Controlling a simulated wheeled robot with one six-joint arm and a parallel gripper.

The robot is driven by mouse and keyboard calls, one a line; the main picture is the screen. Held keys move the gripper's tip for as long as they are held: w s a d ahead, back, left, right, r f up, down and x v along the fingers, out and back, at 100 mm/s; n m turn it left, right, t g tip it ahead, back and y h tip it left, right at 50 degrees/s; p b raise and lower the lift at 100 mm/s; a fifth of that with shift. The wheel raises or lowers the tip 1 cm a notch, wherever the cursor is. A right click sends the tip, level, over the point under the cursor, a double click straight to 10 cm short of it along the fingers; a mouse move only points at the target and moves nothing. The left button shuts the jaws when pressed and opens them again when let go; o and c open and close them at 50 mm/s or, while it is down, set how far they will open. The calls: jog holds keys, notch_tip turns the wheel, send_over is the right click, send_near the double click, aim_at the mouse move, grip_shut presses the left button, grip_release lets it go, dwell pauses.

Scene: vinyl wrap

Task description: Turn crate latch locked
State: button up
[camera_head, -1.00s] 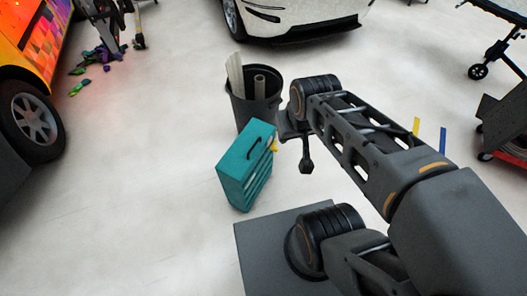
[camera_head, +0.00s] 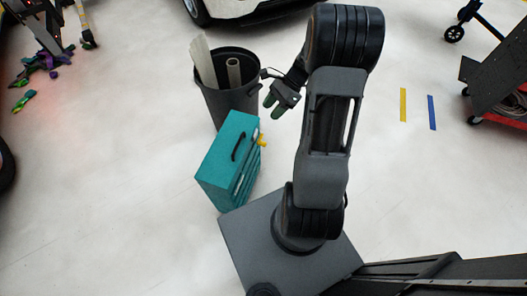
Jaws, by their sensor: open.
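The teal crate (camera_head: 222,152) stands upright on the floor, with a dark handle on top. A small yellow latch (camera_head: 262,141) sticks out from its right side near the top edge; its exact turn angle is too small to tell. My gripper (camera_head: 271,107) is open and empty, its two fingers pointing down and left. In the picture it is just above and right of the latch, apart from it, in front of the bin's right edge. The crate's far side is hidden.
A dark bin (camera_head: 218,101) with pale rolls (camera_head: 205,65) stands right behind the crate. Yellow tape (camera_head: 403,104) and blue tape (camera_head: 432,112) lie on the floor at right. A red-based cart (camera_head: 502,120) stands far right. Floor left of the crate is clear.

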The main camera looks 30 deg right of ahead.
jog(key=d+f+m+t+y+b, duration=0.2)
jog(key=d+f+m, duration=0.25)
jog(key=f, duration=0.35)
jog(key=d+f+m+t+y+b, duration=0.1)
jog(key=d+f+m+y+b, duration=0.15)
jog(key=f+m, duration=0.45)
jog(key=m+t+y+b, duration=0.1)
jog(key=m+t+b, duration=0.2)
jog(key=m+t, duration=0.2)
send_near(264, 145)
jog(key=x, duration=0.3)
jog(key=b+x, duration=0.1)
jog(key=x, duration=0.6)
jog(key=shift+w+d+f, duration=0.15)
jog(key=shift+w+f, duration=0.2)
jog(key=shift+f, duration=0.1)
jog(key=c, duration=0.9)
